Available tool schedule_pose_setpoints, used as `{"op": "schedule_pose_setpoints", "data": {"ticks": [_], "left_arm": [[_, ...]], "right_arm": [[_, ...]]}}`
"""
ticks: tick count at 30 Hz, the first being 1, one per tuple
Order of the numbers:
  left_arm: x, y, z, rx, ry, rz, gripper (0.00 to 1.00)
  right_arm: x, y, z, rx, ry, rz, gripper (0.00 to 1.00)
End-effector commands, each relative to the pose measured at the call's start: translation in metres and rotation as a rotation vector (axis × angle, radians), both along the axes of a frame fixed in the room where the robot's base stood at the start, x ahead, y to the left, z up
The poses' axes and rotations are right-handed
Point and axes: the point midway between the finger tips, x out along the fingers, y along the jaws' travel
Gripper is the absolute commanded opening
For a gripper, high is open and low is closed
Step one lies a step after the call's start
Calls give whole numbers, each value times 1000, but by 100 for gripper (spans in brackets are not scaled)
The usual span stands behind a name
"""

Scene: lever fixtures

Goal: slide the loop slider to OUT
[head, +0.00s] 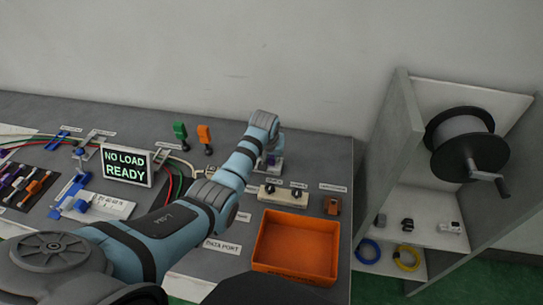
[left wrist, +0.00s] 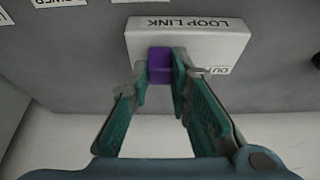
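The loop slider is a purple block (left wrist: 160,66) on a white fixture (left wrist: 205,42) marked LOOP LINK, which reads upside down in the left wrist view. An "OU" label shows at the fixture's right edge there, beside my right-hand finger. My left gripper (left wrist: 160,80) has one finger on each side of the purple block, close against it, and looks shut on it. In the head view the fixture (head: 277,170) is largely behind my left arm, with the purple block (head: 271,160) just visible. My right gripper is not in view.
An orange tray (head: 296,244) stands right of my left arm. A white block with dark knobs (head: 283,195) lies in between. The NO LOAD READY display (head: 125,165) and green and orange levers (head: 204,135) are to the left. A shelf with a reel (head: 466,145) is at right.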

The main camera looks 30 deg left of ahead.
Motion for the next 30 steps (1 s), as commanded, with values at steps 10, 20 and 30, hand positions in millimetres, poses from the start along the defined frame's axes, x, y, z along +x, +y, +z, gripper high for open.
{"op": "schedule_pose_setpoints", "data": {"ticks": [10,20,30], "left_arm": [[-10,39,4,2,4,2,0],[-15,59,0,4,0,3,0],[-14,57,0,2,-1,1,38]], "right_arm": [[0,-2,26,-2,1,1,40],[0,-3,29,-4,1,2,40],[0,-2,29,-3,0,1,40]]}}
